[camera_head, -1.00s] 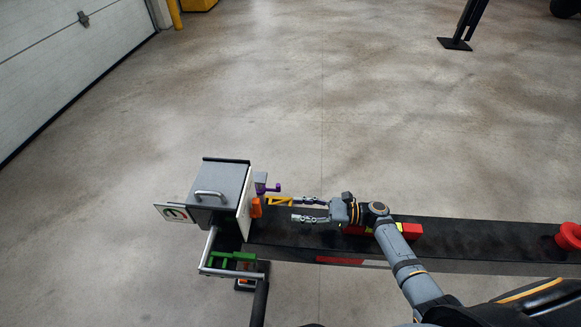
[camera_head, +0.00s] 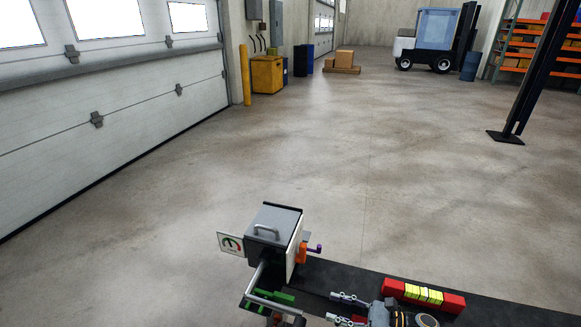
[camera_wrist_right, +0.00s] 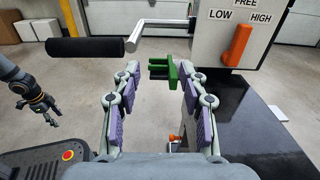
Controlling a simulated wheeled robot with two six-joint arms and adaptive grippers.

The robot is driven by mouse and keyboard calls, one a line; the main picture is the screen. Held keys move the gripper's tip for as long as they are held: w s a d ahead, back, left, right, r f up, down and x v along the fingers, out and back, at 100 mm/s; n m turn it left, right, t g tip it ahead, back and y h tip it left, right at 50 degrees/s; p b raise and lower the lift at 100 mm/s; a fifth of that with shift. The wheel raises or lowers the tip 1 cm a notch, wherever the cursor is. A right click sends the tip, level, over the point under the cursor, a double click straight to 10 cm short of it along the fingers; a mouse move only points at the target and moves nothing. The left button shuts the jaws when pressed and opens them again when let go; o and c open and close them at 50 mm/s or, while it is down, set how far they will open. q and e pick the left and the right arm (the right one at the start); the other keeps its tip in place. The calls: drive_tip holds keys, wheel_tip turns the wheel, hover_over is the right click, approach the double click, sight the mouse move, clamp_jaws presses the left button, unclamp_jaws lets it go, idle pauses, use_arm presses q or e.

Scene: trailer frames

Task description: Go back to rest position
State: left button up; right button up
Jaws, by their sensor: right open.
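My right gripper (camera_head: 334,307) is at the bottom edge of the head view, open and empty, with its fingers pointing left. In the right wrist view its two fingers (camera_wrist_right: 160,78) stand apart, with a green part (camera_wrist_right: 164,70) beyond and between them. A robot gripper, apparently my left one (camera_wrist_right: 44,113), hangs at the left of the wrist view; it is too small to tell its jaws. It is not visible in the head view.
A grey box (camera_head: 268,222) with a handle and crank stands at the black bench's (camera_head: 330,277) left end. Its orange lever (camera_wrist_right: 237,45) sits below LOW, FREE, HIGH labels. A red block with yellow middle (camera_head: 455,302) lies behind my gripper. Open floor lies beyond.

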drive_tip(key=s+d+f+n+g+h+p, duration=0.1)
drive_tip(key=s+d+f+n+h, duration=0.3)
drive_tip(key=f, duration=0.9)
drive_tip(key=s+d+f+n+g+h+p, duration=0.1)
drive_tip(key=s+d+f+g+h+p, duration=0.1)
drive_tip(key=s+f+h, duration=0.75)
use_arm(q)
wheel_tip(320, 180, up, 6)
drive_tip(key=w+p, duration=0.1)
drive_tip(key=p, duration=0.2)
drive_tip(key=shift+w+r, duration=0.15)
drive_tip(key=shift+w, duration=0.1)
use_arm(e)
drive_tip(key=s+d+f+n+h, duration=0.1)
drive_tip(key=s+d+f+n, duration=0.2)
drive_tip(key=s, duration=0.4)
drive_tip(key=s+d+f+n+g+h, duration=0.1)
drive_tip(key=s+d+f+n+h, duration=0.1)
drive_tip(key=s+f+n, duration=0.3)
drive_tip(key=s+d+f+n+h, duration=0.1)
drive_tip(key=s+d+f+n, duration=0.3)
drive_tip(key=s+n, duration=0.5)
drive_tip(key=shift+s+f, duration=0.2)
drive_tip(key=shift+s, duration=0.65)
